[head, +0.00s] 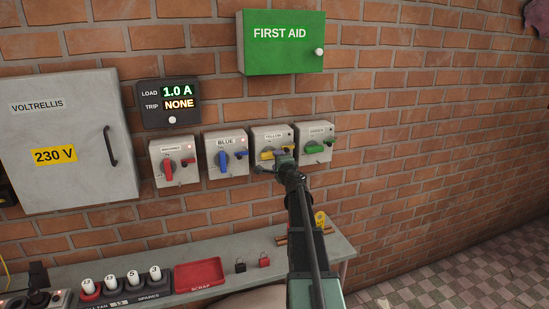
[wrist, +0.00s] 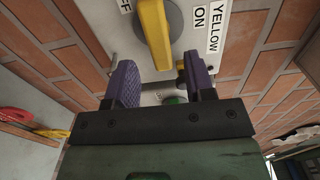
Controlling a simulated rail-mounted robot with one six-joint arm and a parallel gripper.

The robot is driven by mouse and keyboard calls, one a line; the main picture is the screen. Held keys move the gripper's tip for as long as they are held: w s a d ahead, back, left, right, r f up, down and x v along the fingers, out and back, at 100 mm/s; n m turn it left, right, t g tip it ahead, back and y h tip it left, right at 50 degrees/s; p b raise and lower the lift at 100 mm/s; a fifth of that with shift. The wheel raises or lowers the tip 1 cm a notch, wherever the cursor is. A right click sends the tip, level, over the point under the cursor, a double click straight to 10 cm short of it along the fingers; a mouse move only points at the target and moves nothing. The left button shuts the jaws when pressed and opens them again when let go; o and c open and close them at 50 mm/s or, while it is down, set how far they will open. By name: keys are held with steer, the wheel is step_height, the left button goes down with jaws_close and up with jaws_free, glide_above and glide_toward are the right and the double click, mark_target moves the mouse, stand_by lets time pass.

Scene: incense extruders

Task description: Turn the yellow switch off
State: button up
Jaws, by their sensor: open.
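The yellow switch is a grey box (head: 285,131) on the brick wall, third in a row of switch boxes. Its yellow handle (head: 266,154) is partly hidden behind my gripper (head: 284,163) in the head view. In the wrist view the yellow handle (wrist: 154,35) stands on a round grey hub, with an ON label (wrist: 200,18) on its right and a partly cut-off OFF label at upper left. My gripper (wrist: 160,76) is open and empty, its purple fingers spread either side of the handle's near end. I cannot tell whether they touch it.
A red switch (head: 168,170) and a blue switch (head: 223,160) are on the left, a green switch (head: 315,148) close on the right. A display (head: 168,103) reads 1.0 A and NONE. A first aid box (head: 282,42) hangs above; a bench with a red scrap tray (head: 200,274) is below.

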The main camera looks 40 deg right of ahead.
steer(key=v, duration=0.6)
steer(key=s+a+f+n+g+y, duration=0.3)
steer(key=a+f+n+g+y, duration=0.25)
steer(key=a, duration=0.65)
steer(key=s+a+f+n+g+y, duration=0.35)
steer(key=a+f+n, duration=0.25)
steer(key=a+n, duration=0.4)
steer(key=s+a+f+n+g+h, duration=0.1)
steer(key=s+a+f+n+g, duration=0.1)
steer(key=s+a, duration=0.5)
steer(key=s+a+f+n+g+h, duration=0.1)
steer(key=s+a+f+n+g, duration=0.2)
steer(key=a, duration=1.2)
steer(key=s+n+g, duration=0.1)
steer(key=s+g, duration=0.2)
steer(key=s, duration=0.1)
steer(key=shift+a+f+n+h, duration=0.25)
steer(key=shift+f+n+h, duration=0.1)
steer(key=shift+h, duration=0.05)
